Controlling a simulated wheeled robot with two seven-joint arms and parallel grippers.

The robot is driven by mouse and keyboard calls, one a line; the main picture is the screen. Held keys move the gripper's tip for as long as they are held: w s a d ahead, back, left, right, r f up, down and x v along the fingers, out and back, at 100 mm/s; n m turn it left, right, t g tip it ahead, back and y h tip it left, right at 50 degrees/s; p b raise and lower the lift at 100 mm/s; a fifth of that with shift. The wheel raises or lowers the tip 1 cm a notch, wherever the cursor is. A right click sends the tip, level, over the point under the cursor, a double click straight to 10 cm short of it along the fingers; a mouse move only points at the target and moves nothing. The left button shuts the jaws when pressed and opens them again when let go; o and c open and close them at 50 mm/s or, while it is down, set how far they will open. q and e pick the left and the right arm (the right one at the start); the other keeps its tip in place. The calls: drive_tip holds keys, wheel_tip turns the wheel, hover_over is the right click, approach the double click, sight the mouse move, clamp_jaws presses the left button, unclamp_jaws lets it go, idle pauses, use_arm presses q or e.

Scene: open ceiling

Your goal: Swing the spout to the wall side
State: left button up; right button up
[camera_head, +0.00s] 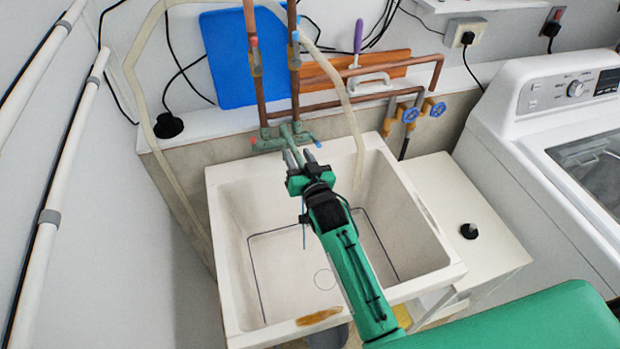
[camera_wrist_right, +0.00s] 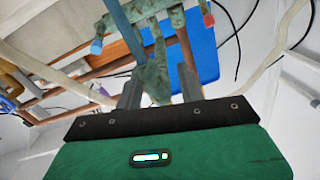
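The tap (camera_head: 280,140) is green, weathered metal with red and blue handle ends, mounted on copper pipes at the back of the white sink (camera_head: 235,290). My right gripper (camera_head: 299,157) reaches over the sink to the front of the tap. In the right wrist view, the tap's green spout (camera_wrist_right: 153,74) runs between the two fingers of the right gripper (camera_wrist_right: 158,92). The fingers are apart, with a visible gap beside the spout. In the head view the gripper mostly hides the spout. My left gripper is not in view.
A translucent hose (camera_head: 357,130) hangs into the sink, right of my gripper. A blue board (camera_head: 228,60) and a wooden board (camera_head: 335,70) lean on the wall behind the pipes. A washing machine (camera_head: 545,130) stands to the right. The sink basin is open below.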

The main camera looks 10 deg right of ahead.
drive_tip(key=s+d+b, duration=0.1)
drive_tip(key=s+b, duration=0.2)
drive_tip(key=s, duration=0.9)
drive_tip(key=shift+s+d, duration=0.2)
drive_tip(key=shift+d, duration=0.15)
